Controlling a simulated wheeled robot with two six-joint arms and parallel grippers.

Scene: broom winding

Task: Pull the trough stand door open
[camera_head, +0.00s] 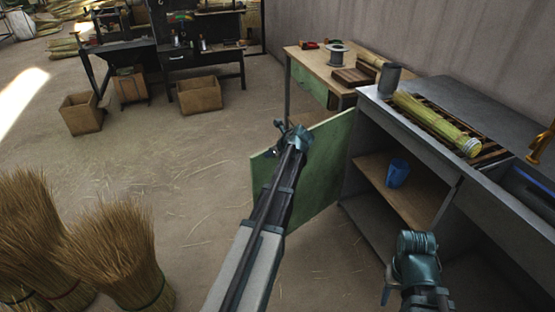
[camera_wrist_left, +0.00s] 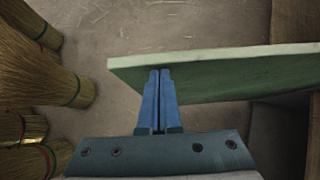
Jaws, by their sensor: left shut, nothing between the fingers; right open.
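The green trough stand door (camera_head: 318,172) stands swung wide open from the grey trough stand (camera_head: 375,118), baring the shelf inside. My left gripper (camera_head: 291,133) is at the door's top edge, near its outer end.
A blue cup (camera_head: 398,173) stands on the stand's inner shelf (camera_head: 385,188). A straw bundle (camera_head: 435,122) lies on the slatted top, beside a grey cylinder (camera_head: 388,78). Broom bundles (camera_head: 118,250) stand at the lower left.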

